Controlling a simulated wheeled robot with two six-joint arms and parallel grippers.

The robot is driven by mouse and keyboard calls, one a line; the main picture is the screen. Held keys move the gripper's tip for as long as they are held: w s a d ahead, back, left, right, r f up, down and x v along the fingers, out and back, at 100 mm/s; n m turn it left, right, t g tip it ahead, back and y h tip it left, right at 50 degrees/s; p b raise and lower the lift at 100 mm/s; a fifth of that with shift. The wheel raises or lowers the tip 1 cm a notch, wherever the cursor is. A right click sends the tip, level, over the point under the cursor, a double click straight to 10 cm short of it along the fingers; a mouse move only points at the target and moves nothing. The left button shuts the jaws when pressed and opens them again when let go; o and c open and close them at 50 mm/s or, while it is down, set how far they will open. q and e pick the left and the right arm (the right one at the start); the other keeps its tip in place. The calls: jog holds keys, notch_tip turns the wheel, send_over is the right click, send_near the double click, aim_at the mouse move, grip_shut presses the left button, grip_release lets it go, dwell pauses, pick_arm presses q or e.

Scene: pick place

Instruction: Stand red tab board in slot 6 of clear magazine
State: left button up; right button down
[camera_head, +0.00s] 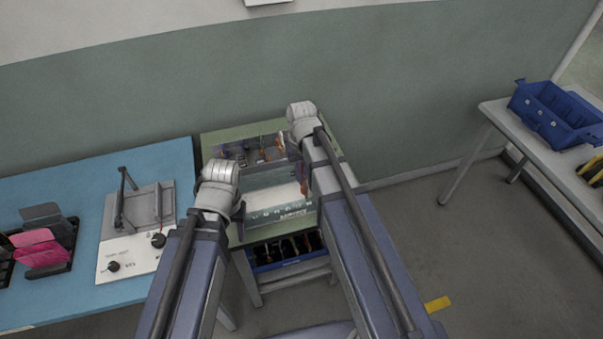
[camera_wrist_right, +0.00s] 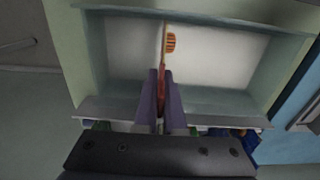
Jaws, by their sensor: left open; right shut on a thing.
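The clear magazine (camera_head: 277,214) stands on the green-topped bench, a see-through box with a row of marks along its front. In the right wrist view its wall (camera_wrist_right: 250,82) encloses a pale floor. My right gripper (camera_wrist_right: 160,100) is shut on a thin reddish board (camera_wrist_right: 163,75) with a striped tab (camera_wrist_right: 171,43); it is seen nearly edge-on over the magazine. I cannot tell which slot it lines up with or whether it touches the floor. My left gripper (camera_head: 240,207) is open at the magazine's left side; its fingers are mostly hidden.
A grey tray (camera_head: 232,151) with several small parts lies behind the magazine. A blue bin (camera_head: 285,262) with dark slots sits below the bench front. A blue crate (camera_head: 555,112) stands far right.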

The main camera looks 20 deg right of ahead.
jog(key=shift+f, duration=0.35)
jog(key=shift+f+b, duration=0.1)
jog(key=shift+b, duration=0.2)
jog(key=shift+f+b, duration=0.65)
jog(key=c, duration=0.5)
grip_release()
jog(key=shift+r, duration=0.2)
jog(key=shift+r+p, duration=1.35)
jog(key=shift+p, duration=0.2)
